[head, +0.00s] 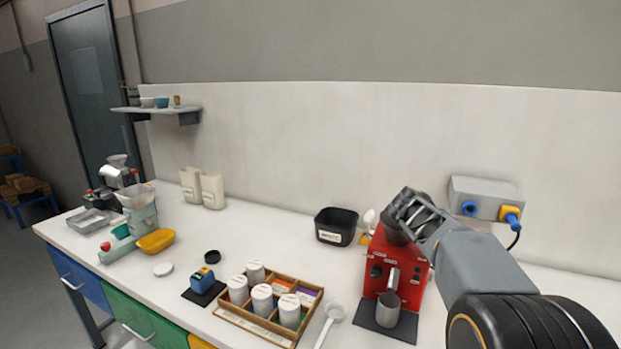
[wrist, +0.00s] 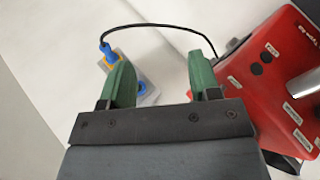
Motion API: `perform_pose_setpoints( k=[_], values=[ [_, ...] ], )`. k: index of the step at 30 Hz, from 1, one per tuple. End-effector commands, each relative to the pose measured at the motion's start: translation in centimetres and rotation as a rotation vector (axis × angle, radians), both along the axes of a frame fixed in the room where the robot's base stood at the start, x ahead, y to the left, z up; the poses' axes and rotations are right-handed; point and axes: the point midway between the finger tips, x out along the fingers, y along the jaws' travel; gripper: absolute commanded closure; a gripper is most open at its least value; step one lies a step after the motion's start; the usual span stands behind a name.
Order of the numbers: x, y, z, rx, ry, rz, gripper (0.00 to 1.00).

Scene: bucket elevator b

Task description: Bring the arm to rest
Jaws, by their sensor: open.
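My gripper (head: 408,214) is raised over the bench at the right in the head view, at the upper part of the red coffee machine (head: 412,268). In the wrist view my gripper (wrist: 161,82) shows two green fingers spread wide apart with nothing between them. The red machine (wrist: 262,72) fills the right of the wrist view, beside the right finger. I cannot tell whether my gripper touches it. My forearm hides part of the wall and bench on the right.
A wall socket box (head: 478,198) with a yellow plug and black cable is close behind my arm. A grey metal cup (head: 388,308) stands at the machine's front. A black bin (head: 336,227), a wooden tray with white canisters (head: 250,325) and a white scoop (head: 334,314) are to the left.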

Motion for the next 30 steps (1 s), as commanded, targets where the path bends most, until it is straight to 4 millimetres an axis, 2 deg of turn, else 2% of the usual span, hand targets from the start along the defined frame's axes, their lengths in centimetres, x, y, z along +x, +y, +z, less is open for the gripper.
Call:
perform_pose_setpoints(
  k=[1, 3, 9, 12, 15, 21, 30],
  values=[
    [-2.5, 2.1, -0.7, 0.096, -0.012, 0.032, 0.43],
    [-5.5, 4.9, -2.3, 0.232, -0.028, 0.068, 0.43],
    [-13.4, 11.9, -6.8, 0.560, -0.090, 0.131, 0.43],
    [-16.3, 14.4, -8.6, 0.679, -0.123, 0.142, 0.43],
    [-18.4, 16.1, -10.0, 0.766, -0.148, 0.145, 0.43],
    [-20.3, 17.8, -11.5, 0.849, -0.177, 0.144, 0.43],
    [-20.5, 17.9, -11.7, 0.859, -0.180, 0.142, 0.43]
  ],
)
